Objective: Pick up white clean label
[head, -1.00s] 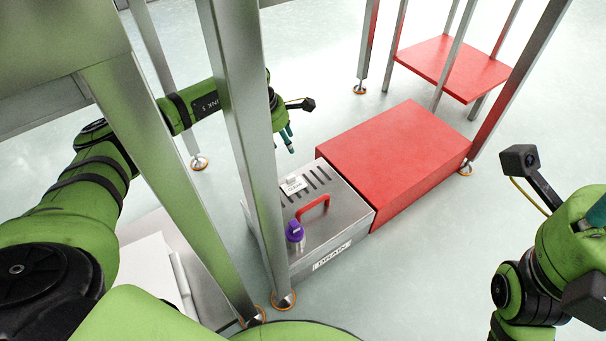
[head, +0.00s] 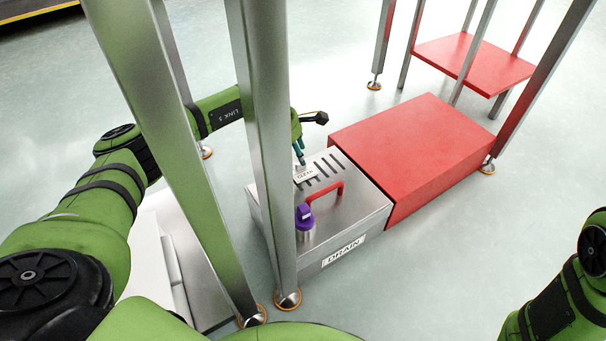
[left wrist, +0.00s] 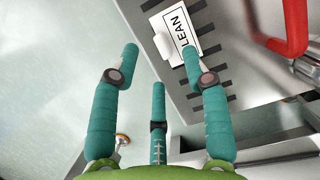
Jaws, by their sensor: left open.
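The white clean label (head: 306,175) lies on the top of the metal drain box (head: 347,217), near its slots. In the left wrist view the label (left wrist: 177,29) reads "LEAN" at the top, with a small pale knob beside it. My left gripper (head: 300,156) is above the back left edge of the box, close to the label. In the left wrist view its teal fingers (left wrist: 160,62) are spread apart and empty, with one fingertip close to the label's lower edge. I cannot tell whether that finger touches it. My right gripper is out of view; only part of my right arm shows.
A red handle (head: 326,194) and a bottle with a purple cap (head: 305,218) stand on the box. A red block (head: 412,145) adjoins it on the right. Metal posts (head: 262,130) rise in front of my left arm. The floor right of the box is clear.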

